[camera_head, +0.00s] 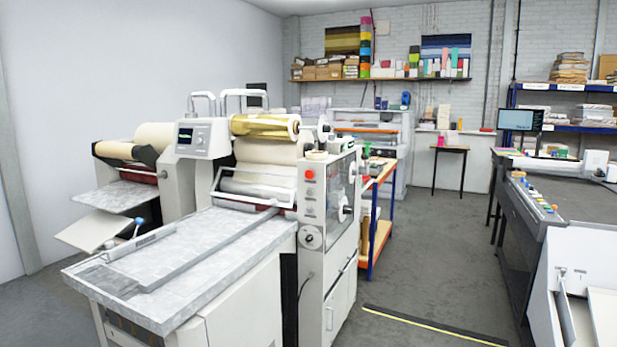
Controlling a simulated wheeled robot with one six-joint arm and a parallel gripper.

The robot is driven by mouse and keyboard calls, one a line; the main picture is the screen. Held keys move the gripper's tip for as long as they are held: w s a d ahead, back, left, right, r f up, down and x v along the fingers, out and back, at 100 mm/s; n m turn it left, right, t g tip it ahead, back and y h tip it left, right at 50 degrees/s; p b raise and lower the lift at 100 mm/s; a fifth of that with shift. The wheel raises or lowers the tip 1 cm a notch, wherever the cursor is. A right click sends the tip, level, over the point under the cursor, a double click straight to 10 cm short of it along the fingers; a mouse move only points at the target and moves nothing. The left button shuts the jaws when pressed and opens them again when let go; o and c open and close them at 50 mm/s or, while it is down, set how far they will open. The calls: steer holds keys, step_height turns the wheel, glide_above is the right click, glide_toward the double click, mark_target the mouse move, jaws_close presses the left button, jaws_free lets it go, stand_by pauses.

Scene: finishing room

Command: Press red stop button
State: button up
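The red stop button (309,174) is a small round red knob near the top of the pale control panel (313,205) on the front end of the laminating machine. Several smaller grey knobs or buttons sit below it on the same panel. The machine (265,170) carries a gold foil roll (265,127) on top and a grey feed table (185,260) at its front left. Nothing covers the button. My gripper does not show in this view.
Grey floor (410,270) is open to the right of the machine, with a yellow-edged dark strip (435,327) on it. A wood-topped bench (378,185) stands behind the panel. Another long machine (560,205) with coloured buttons is at right. The feed table's corner juts forward at left.

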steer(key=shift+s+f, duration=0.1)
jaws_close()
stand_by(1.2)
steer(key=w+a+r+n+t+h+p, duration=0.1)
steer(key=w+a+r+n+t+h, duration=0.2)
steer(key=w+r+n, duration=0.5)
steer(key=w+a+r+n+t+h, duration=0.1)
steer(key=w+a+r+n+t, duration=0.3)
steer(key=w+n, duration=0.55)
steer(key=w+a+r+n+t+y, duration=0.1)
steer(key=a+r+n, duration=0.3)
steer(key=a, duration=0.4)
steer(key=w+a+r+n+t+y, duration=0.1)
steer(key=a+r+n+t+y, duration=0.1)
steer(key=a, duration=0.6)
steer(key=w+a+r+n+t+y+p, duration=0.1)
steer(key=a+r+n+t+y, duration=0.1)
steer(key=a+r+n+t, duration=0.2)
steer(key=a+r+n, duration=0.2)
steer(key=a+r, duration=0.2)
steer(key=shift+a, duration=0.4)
